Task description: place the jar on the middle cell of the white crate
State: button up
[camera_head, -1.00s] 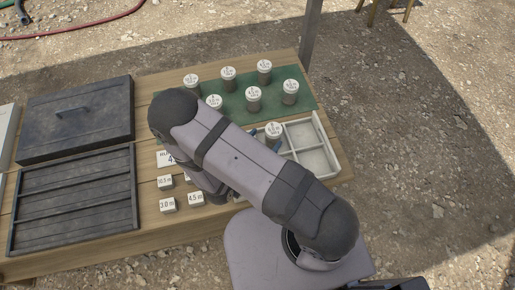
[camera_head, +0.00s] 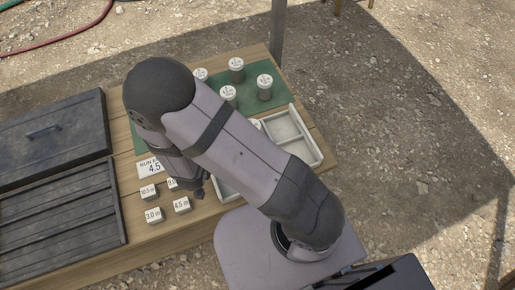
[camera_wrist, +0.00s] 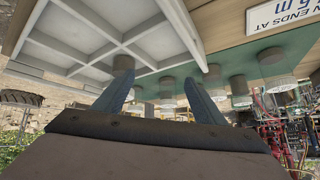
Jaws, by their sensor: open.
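A jar with a white labelled lid (camera_head: 256,124) shows behind my arm in the head view, at the left of the visible part of the white crate (camera_head: 318,148). My arm hides much of the crate, so I cannot tell which cell the jar is in. In the wrist view the crate (camera_wrist: 92,17) is at the upper left, and a grey jar (camera_wrist: 123,62) shows behind the left fingertip. My gripper (camera_wrist: 155,76) is open, with nothing seen held between its fingers. In the head view my gripper (camera_head: 199,190) is mostly hidden, low near the crate's front left.
Several lidded jars (camera_head: 264,87) stand on the green mat (camera_head: 285,82) behind the crate. White labelled blocks (camera_head: 182,205) and a sign (camera_head: 150,168) lie left of my gripper. A dark lidded box (camera_head: 45,135) and slatted tray (camera_head: 60,215) fill the table's left.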

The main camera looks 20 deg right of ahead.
notch_tip(320, 180, up, 8)
jog(key=s+a+f+n+g+y, duration=0.1)
jog(key=a+n+g+y, duration=0.25)
jog(key=y, duration=0.25)
jog(key=s+d+r+n+g+h, duration=0.1)
jog(key=s+d+r+n+g, duration=0.3)
jog(key=s+d+r, duration=0.3)
jog(key=s+d, duration=0.5)
jog(key=shift+s+d+n+h, duration=0.15)
jog(key=shift+d+n+h, duration=0.05)
jog(key=shift+n+h, duration=0.15)
